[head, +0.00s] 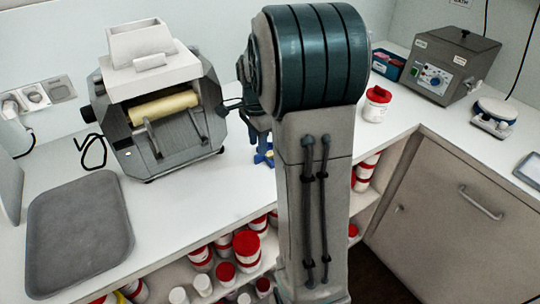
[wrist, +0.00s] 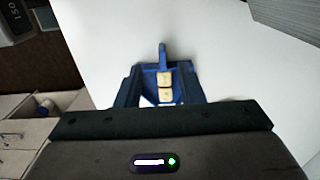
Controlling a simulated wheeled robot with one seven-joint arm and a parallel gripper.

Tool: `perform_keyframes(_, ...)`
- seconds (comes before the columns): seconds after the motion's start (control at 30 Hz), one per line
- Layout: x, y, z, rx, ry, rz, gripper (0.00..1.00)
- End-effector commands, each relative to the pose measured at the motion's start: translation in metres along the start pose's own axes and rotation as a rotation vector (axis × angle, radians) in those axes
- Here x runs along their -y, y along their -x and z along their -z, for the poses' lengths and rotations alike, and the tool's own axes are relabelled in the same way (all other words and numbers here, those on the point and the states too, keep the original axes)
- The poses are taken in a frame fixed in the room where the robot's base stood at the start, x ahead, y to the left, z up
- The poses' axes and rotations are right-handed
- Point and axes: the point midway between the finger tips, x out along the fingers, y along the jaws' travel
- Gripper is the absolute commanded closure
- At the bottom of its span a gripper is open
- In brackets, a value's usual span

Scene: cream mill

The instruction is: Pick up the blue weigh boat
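My gripper (wrist: 162,88) is at the white worktop, seen from above in the wrist view, with a dark blue part on each side. Bright blue, which looks like the weigh boat (wrist: 162,53), shows between and just beyond these parts, with a narrow piece pointing away. Two small tan blocks lie one behind the other in the middle; I cannot tell what they belong to. In the head view my arm hides most of this spot. Contact between fingers and boat is unclear.
A grey roller mill (head: 158,115) stands left on the worktop, with a dark grey tray (head: 78,232) in front. A red-lidded tub (head: 376,104), a grey control box (head: 450,63) and a small scale (head: 494,115) stand right. Several red-lidded tubs fill the shelf below.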

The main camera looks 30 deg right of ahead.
Motion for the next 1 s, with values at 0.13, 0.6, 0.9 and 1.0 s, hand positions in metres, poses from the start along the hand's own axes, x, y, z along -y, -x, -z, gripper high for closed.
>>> perform_keyframes(0.13,0.001,-0.019,0.001,0.002,-0.001,-0.006,0.65)
perform_keyframes(0.6,0.003,-0.051,0.001,0.0,0.0,0.0,0.65)
perform_keyframes(0.9,0.004,-0.05,0.001,0.0,0.001,-0.001,1.0)
perform_keyframes(1.0,0.004,-0.05,0.001,0.0,0.001,-0.001,1.0)
